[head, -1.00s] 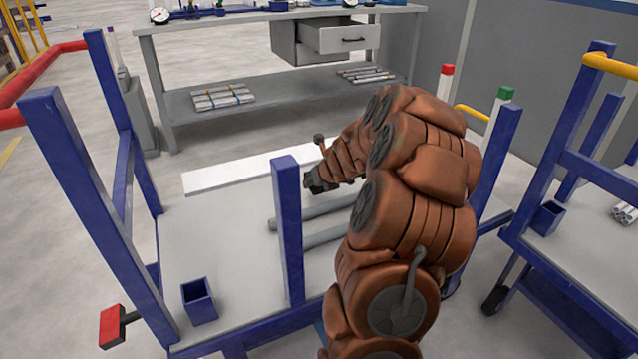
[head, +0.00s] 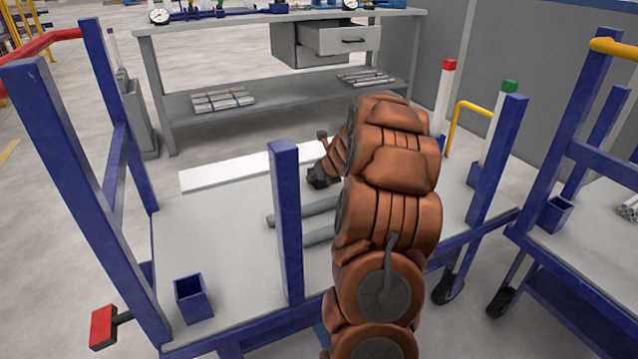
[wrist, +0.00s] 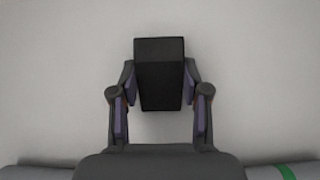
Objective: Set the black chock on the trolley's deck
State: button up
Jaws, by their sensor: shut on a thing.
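The black chock (wrist: 160,85) is a dark block held between the two fingers of my gripper (wrist: 160,92) in the wrist view. The fingers press on its left and right sides. Behind it is the plain light grey surface of the trolley's deck (head: 190,245), seen between blue posts in the head view. My gripper (head: 318,178) shows there as a small dark shape over the deck, partly behind my arm. I cannot make out the chock in the head view, nor tell whether it touches the deck.
Grey pipes (head: 305,212) lie on the deck near my gripper, partly hidden by a blue post (head: 287,220). A white strip (head: 225,174) is at the far side. A blue square cup (head: 193,298) sits front left. A second trolley (head: 590,245) stands at right.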

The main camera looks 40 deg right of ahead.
jog(key=shift+f, duration=0.2)
jog(key=o, duration=1.2)
jog(key=shift+s+r+p, duration=0.15)
jog(key=shift+r+p, duration=0.15)
jog(key=shift+r, duration=0.05)
jog(key=shift+p+v, duration=2.8)
jog(key=shift+v, duration=2.95)
jog(key=shift+a, duration=0.1)
